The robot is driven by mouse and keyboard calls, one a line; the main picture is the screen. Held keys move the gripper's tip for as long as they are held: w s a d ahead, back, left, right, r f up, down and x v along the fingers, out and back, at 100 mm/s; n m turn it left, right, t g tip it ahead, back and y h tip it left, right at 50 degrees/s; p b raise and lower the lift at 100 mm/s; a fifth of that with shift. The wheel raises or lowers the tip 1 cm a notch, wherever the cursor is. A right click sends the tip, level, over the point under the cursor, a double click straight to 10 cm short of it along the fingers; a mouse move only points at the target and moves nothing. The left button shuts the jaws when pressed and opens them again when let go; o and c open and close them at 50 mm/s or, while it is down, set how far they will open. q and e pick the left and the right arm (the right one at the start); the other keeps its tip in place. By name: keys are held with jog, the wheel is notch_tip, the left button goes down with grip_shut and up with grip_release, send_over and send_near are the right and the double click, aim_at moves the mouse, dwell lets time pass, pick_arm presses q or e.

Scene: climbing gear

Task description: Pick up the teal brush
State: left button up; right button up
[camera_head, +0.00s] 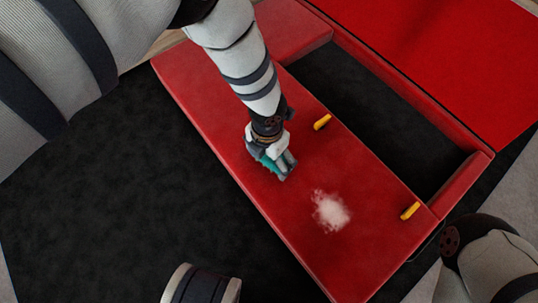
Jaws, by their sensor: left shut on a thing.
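At the lower right and bottom edge, parts of my own arm links show, but the right gripper's fingers are not in view.
A white powder patch (331,211) lies on the red pad. Two small yellow pieces (322,122) and (410,211) are along the pad's right side. Beyond is a dark recess (375,120) with red borders, then a red mat (455,55). Dark floor (150,200) lies left.

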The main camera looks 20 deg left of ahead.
pick_arm(q)
jog(key=shift+r, duration=0.45)
jog(key=r, duration=0.1)
jog(key=r+p, duration=0.1)
jog(key=r, duration=0.1)
jog(key=shift+w+d+r+p, duration=0.2)
jog(key=shift+w+d+p, duration=0.05)
jog(key=shift+d+p, duration=0.15)
jog(key=d+r, duration=0.1)
jog(key=r, duration=0.1)
jog(key=w+d+r+p, duration=0.1)
jog(key=d+r, duration=0.1)
jog(key=shift+w+r, duration=0.1)
jog(key=shift+w, duration=0.1)
jog(key=w+d+r, duration=0.4)
jog(key=d, duration=0.5)
jog(key=shift+r, duration=0.25)
